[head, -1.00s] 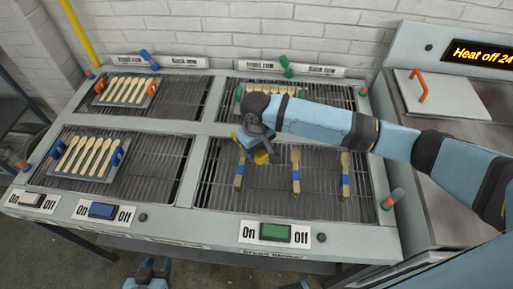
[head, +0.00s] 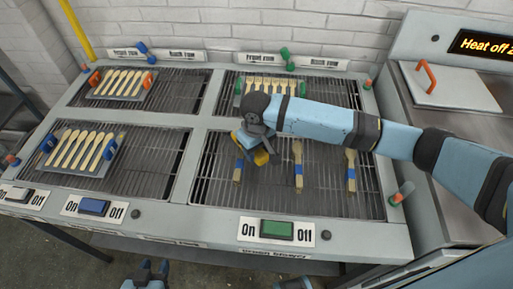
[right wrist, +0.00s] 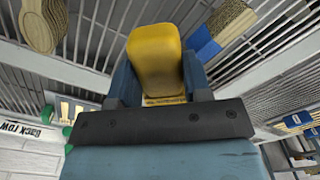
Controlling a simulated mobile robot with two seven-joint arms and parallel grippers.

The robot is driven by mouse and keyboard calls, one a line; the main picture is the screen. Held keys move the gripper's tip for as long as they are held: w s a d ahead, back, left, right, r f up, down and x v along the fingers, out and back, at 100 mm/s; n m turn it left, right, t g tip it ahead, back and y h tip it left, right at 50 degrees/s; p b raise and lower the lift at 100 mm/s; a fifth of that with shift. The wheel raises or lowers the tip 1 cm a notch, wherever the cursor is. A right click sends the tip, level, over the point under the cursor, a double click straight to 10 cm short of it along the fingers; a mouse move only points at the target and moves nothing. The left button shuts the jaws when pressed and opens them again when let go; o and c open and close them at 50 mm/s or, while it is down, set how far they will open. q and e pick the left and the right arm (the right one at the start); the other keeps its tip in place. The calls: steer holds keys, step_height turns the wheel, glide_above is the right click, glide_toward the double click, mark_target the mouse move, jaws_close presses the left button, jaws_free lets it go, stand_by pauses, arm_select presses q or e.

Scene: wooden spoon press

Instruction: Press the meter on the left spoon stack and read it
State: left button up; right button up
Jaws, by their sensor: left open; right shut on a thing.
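The left spoon stack (head: 238,171), wooden with a blue band, lies on the front right grill. My right gripper (head: 256,146) is shut on the yellow meter (head: 262,157), just right of that stack. In the right wrist view the meter (right wrist: 155,60) sits between the fingers, with a blue-banded stack (right wrist: 230,22) beside it. I cannot tell whether they touch. The meter's reading is not visible. The middle stack (head: 298,165) and right stack (head: 351,172) lie farther right. My left gripper (head: 147,270) is open and empty below the table's front edge.
Racks of spoons lie on the front left grill (head: 150,165), the back left grill (head: 185,92) and the back right grill. A green switch (head: 277,229) and a blue switch (head: 94,207) are on the front edge. A grey machine (head: 480,120) stands right.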

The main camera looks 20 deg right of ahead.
stand_by(0.4)
steer(key=shift+f, duration=0.35)
stand_by(1.0)
steer(key=shift+f+p, duration=0.1)
steer(key=shift+p, duration=0.65)
stand_by(2.6)
steer(key=shift+r+p, duration=0.85)
steer(key=shift+p, duration=0.15)
step_height(320, 180, up, 4)
steer(key=p, duration=0.5)
steer(key=shift+r, duration=0.2)
steer(key=shift+r+p, duration=0.5)
steer(key=shift+p, duration=0.4)
steer(key=shift+r, duration=0.1)
